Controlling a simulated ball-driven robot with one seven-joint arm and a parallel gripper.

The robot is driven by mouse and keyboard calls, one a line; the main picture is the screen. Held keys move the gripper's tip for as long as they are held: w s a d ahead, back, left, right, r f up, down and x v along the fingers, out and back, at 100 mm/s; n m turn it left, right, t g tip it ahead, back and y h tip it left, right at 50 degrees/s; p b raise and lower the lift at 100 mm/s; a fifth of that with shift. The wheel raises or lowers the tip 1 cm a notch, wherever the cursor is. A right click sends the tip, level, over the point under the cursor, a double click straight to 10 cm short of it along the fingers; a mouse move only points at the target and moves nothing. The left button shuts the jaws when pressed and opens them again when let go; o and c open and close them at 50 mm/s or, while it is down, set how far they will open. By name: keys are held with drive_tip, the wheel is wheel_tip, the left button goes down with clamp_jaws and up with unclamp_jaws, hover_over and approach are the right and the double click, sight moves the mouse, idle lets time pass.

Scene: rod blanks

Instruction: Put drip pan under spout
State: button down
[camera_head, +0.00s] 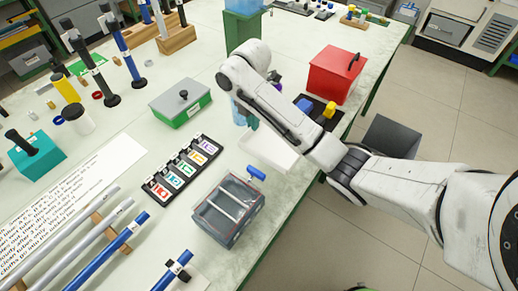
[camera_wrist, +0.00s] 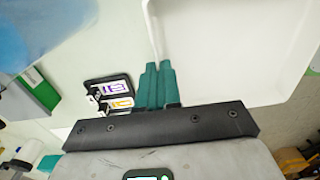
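The drip pan, a shallow white tray (camera_head: 272,153), is at the table's right edge, partly covered by my arm. It fills the upper right of the wrist view (camera_wrist: 230,50). My gripper's teal fingers (camera_wrist: 158,85) are close together with the pan's near-left rim between them. In the head view my gripper (camera_head: 252,122) is mostly hidden by the arm. I cannot tell whether the pan rests on the table. A blue tank (camera_head: 243,5) on a green stand (camera_head: 242,34) is at the back; no spout is clearly visible.
A strip of coloured cards (camera_head: 181,170) and a clear-lidded box (camera_head: 229,210) stand near the pan. A green-and-grey box (camera_head: 181,105) is to the left, a red box (camera_head: 335,75) behind to the right. Rods lie front left. A blurred blue thing (camera_wrist: 40,35) is close to the wrist camera.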

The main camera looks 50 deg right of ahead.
wheel_tip(320, 180, down, 9)
drive_tip(key=shift+f, duration=0.1)
idle(0.3)
drive_tip(key=shift+f, duration=0.15)
drive_tip(key=c, duration=1.3)
unclamp_jaws()
drive_tip(key=shift+c, duration=0.2)
wheel_tip(320, 180, up, 11)
drive_tip(key=shift+r+p, duration=0.2)
drive_tip(key=shift+p, duration=0.75)
drive_tip(key=shift+r+p, duration=0.45)
drive_tip(key=shift+r, duration=0.1)
